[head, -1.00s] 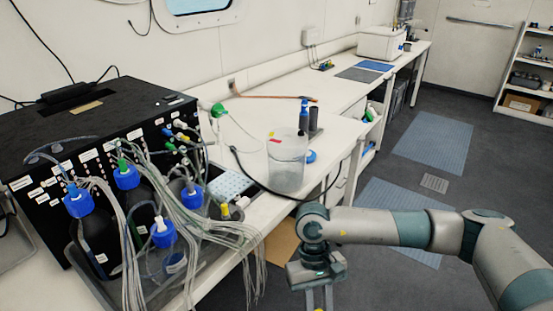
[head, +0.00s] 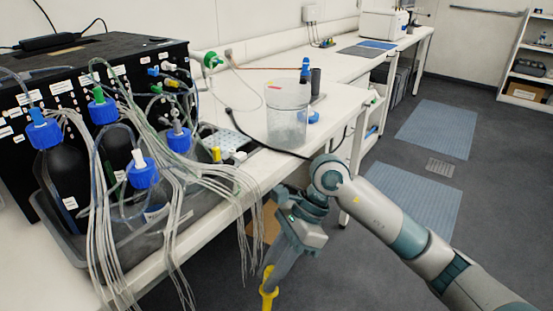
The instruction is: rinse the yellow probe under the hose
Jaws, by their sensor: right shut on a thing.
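The yellow probe (head: 268,292) hangs low in the head view, in front of the bench edge. My right gripper (head: 271,272) is shut on its upper end, pointing down, over the floor side of the bench. The probe's lower end is near the picture's bottom edge. A black hose (head: 255,144) curves over the bench beside the clear beaker (head: 288,125). A green fitting (head: 212,60) with a thin clear tube is on the wall; I cannot tell which of these is the rinsing hose. My left gripper is out of view.
A black instrument box (head: 105,80) with blue-capped bottles (head: 60,165) in a grey tray fills the left. Loose clear tubes (head: 250,225) hang over the bench edge close to my right gripper. The floor (head: 400,270) to the right is clear.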

